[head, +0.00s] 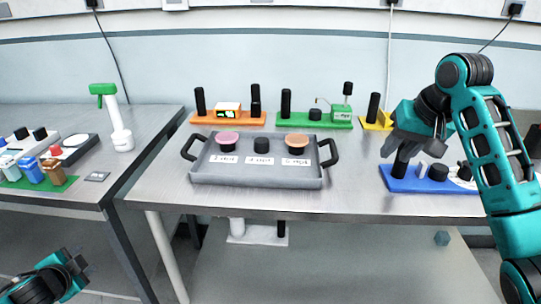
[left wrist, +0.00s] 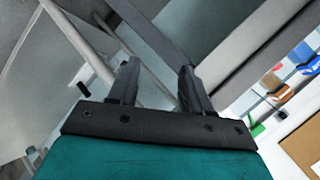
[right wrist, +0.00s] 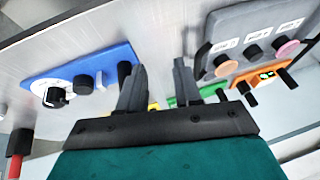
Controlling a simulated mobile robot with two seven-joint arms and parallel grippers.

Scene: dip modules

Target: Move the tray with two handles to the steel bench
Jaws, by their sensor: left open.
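The grey tray (head: 257,178) with two black handles lies flat on the right-hand steel bench (head: 345,196), near its front edge. The left handle (head: 190,147) and right handle (head: 331,152) are both free. Three round pieces, pink-topped, black and orange-topped, stand in it behind white labels. The tray (right wrist: 213,55) also shows in the right wrist view. My left gripper (head: 80,264) is low at the front left, below bench height, open and empty. My right gripper (head: 412,150) is open and empty, above the blue board, right of the tray.
The blue board (head: 437,186) holds black knobs and a cylinder. Orange (head: 229,118), green (head: 314,120) and yellow (head: 377,122) boards stand behind the tray.

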